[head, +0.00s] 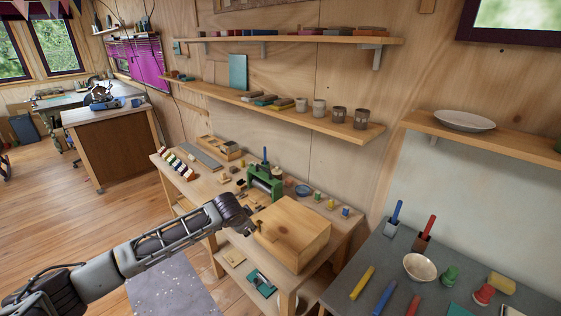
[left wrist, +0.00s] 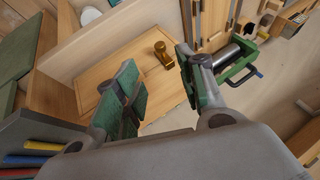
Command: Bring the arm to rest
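My left arm reaches in from the left in the head view. Its gripper (head: 243,226) is over the wooden workbench (head: 345,235), at the near left side of a pale wooden box (head: 300,222). In the left wrist view the two green-padded fingers of the left gripper (left wrist: 160,88) stand wide apart with nothing between them. Beyond them lie the box top (left wrist: 125,62) and its brass knob (left wrist: 162,53), apart from the fingers. My right gripper is in neither view.
A green press (head: 264,182) stands behind the box, and small spools line the bench's back. A grey table (head: 390,258) with a bowl (head: 420,267) and coloured sticks is at right. Shelves (head: 290,112) run along the wall above.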

